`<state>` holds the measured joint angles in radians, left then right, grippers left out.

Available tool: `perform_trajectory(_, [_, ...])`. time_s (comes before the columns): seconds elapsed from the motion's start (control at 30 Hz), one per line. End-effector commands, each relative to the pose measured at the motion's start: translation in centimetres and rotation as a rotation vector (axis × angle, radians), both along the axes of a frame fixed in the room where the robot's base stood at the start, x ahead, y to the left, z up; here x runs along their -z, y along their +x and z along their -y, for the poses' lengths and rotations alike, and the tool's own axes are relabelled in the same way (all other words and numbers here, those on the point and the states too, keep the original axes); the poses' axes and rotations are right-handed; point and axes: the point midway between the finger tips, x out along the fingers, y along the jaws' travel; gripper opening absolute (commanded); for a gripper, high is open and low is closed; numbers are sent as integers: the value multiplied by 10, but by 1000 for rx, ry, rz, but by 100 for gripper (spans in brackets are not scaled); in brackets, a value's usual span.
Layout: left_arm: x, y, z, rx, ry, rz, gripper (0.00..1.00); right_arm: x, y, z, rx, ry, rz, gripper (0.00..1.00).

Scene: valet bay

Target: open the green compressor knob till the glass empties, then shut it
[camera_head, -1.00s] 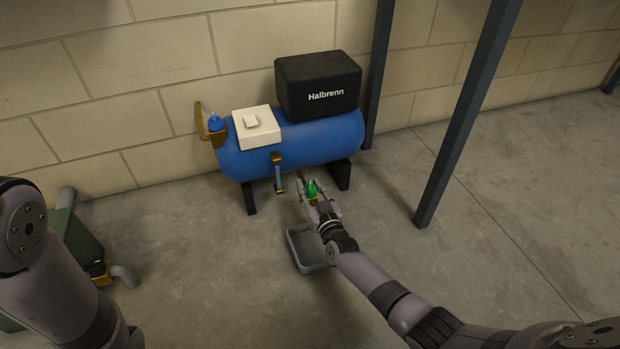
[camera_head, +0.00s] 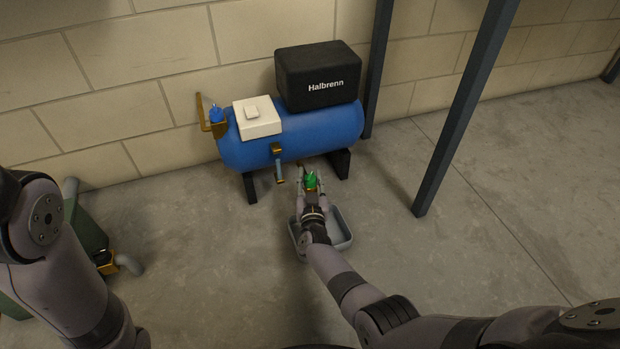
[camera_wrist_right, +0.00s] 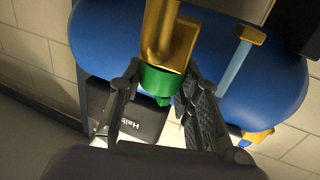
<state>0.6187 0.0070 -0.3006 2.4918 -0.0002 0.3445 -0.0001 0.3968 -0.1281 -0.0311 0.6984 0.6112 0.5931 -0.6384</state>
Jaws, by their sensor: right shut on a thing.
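The green knob (camera_head: 311,181) sits low under the blue compressor tank (camera_head: 305,132), on a brass fitting (camera_wrist_right: 168,38). My right gripper (camera_head: 311,187) is shut on it. In the right wrist view the green knob (camera_wrist_right: 160,80) shows between the two dark fingers of my right gripper (camera_wrist_right: 160,95). The glass (camera_head: 280,170) is a thin pale-blue tube hanging from a brass fitting at the tank's front. It also shows in the right wrist view (camera_wrist_right: 236,64); its level is too small to read. My left arm is at the left edge; its gripper is out of view.
A grey tray (camera_head: 343,238) lies on the floor under my right wrist. A black Halbrenn box (camera_head: 312,85) and a white box (camera_head: 257,122) sit on the tank. A dark post (camera_head: 465,105) stands to the right. A green machine (camera_head: 88,235) stands at left.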

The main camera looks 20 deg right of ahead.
Motion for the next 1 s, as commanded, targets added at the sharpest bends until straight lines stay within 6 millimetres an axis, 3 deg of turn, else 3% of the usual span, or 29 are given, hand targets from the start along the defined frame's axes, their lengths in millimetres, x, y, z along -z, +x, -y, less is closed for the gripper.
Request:
perform_trajectory(0.07, [0, 0, 0, 0, 0, 0, 0, 0, 0, 1, 1, -2, 0, 3])
perform_trajectory(0.1, [0, 0, 0, 0, 0, 0, 0, 0, 0, 1, 1, -2, 0, 31])
perform_trajectory(0.4, [0, 0, 0, 0, 1, 1, 0, 0, 0, 1, 0, 0, 0, 51])
perform_trajectory(0.77, [-1, -3, -1, -1, -1, 11, 0, 0, 0, 1, -7, 0, 2, 53])
perform_trajectory(1.0, [5, -2, 0, 0, -1, 6, 0, 1, 0, 3, -113, -7, 2, 53])
